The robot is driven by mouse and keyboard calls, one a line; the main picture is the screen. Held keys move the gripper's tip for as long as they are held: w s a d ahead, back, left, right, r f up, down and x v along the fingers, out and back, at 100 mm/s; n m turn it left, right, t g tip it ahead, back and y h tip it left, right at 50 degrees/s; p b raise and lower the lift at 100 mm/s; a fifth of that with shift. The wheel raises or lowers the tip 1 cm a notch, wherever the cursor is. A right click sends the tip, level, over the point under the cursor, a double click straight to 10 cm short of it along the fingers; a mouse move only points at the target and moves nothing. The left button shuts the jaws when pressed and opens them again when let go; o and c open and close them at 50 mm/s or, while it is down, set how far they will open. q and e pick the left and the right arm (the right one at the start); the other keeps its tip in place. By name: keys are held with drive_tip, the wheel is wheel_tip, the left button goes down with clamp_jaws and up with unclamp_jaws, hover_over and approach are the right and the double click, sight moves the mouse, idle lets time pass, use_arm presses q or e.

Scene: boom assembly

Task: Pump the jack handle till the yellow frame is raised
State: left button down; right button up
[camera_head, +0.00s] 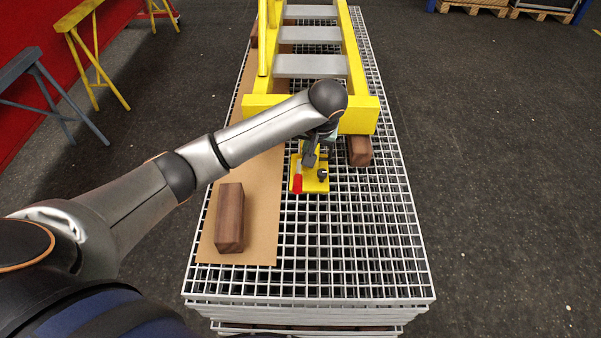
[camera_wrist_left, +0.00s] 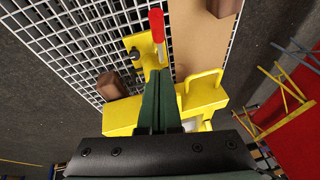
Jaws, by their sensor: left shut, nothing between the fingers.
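The yellow frame (camera_head: 359,111) lies along the grating, its near crossbeam beside my left gripper. The yellow jack (camera_head: 318,182) sits on the grating at the frame's near end. Its handle (camera_head: 297,184) has a red grip and also shows in the left wrist view (camera_wrist_left: 157,26), just ahead of the fingertips. My left gripper (camera_head: 310,158) is over the jack, shut and empty; its dark green fingers (camera_wrist_left: 160,76) are together in the left wrist view. I cannot tell whether they touch the handle. My arm hides part of the crossbeam and jack. My right gripper is not in view.
A wooden block (camera_head: 230,216) lies on a brown board (camera_head: 265,190) on the left of the grating (camera_head: 380,240). Another wooden block (camera_head: 360,152) is by the frame's right corner. Yellow and grey trestles (camera_head: 88,60) stand on the floor at left. The near right grating is clear.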

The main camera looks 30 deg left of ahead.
use_arm(q)
hover_over(299, 179)
drive_tip(key=w, duration=0.1)
wheel_tip(299, 179, down, 7)
drive_tip(key=shift+s+d+f, duration=0.2)
drive_tip(key=shift+s+f, duration=0.1)
drive_tip(key=shift+f, duration=0.25)
drive_tip(key=shift+s+d+f, duration=0.15)
drive_tip(key=shift+s+f, duration=0.15)
drive_tip(key=shift+f, duration=0.2)
drive_tip(key=shift+s+f, duration=0.25)
drive_tip(key=shift+f, duration=0.25)
drive_tip(key=shift+s+d, duration=0.1)
